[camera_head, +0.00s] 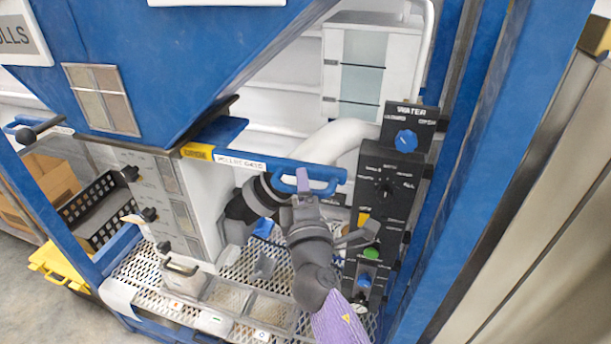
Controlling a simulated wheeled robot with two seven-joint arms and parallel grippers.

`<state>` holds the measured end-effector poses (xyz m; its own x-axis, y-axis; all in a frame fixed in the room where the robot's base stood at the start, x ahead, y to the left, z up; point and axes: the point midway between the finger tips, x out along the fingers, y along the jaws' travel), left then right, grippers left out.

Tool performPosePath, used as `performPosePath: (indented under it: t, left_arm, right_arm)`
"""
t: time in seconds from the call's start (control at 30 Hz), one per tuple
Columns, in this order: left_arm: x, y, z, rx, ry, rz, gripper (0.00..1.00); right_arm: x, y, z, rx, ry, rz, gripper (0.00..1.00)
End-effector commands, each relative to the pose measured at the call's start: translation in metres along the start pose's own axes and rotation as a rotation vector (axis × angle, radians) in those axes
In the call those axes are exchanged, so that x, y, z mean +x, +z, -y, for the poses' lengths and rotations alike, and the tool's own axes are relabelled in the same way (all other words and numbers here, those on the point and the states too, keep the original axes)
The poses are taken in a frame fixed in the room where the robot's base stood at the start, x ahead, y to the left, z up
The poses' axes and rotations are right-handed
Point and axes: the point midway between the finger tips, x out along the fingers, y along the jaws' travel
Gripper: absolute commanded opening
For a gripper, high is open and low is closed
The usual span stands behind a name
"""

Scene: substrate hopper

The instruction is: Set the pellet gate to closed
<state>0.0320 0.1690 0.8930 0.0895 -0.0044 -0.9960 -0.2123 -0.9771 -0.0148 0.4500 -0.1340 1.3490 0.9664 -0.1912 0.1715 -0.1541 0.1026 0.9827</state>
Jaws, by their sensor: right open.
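The pellet gate (275,163) is a blue bar under the mouth of the blue hopper (170,60). It has a yellow patch and a white label at its left part and a blue loop handle (325,187) at its right end. My right gripper (302,180) comes up from below, with its purple fingertips at the left side of this handle. It is open, and the fingertips overlap the handle in the picture. I cannot tell whether they touch it. The wrist covers what lies behind it. My left gripper is not in view.
A black control panel (382,190) with knobs and a green button stands right of my gripper, below a water box (408,125). A grey-white box with black knobs (165,200) stands left. Clear bins (228,296) sit on the mesh shelf below. Blue posts border the right.

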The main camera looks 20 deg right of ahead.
Motion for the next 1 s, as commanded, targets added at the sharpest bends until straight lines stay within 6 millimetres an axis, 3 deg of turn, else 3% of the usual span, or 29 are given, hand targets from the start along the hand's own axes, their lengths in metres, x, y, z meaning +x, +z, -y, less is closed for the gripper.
performPosePath:
  t: [0.17,0.47,1.0]
  left_arm:
    - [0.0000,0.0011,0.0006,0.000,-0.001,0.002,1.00]
    - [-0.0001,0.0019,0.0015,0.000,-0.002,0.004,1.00]
    - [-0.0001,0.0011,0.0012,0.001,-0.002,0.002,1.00]
  right_arm:
    - [-0.0001,-0.0001,0.0001,0.000,0.000,0.000,0.58]
    - [0.0001,0.0001,0.0002,0.000,0.000,0.000,0.00]
    - [0.0002,0.0003,0.0002,0.000,0.000,0.000,0.00]
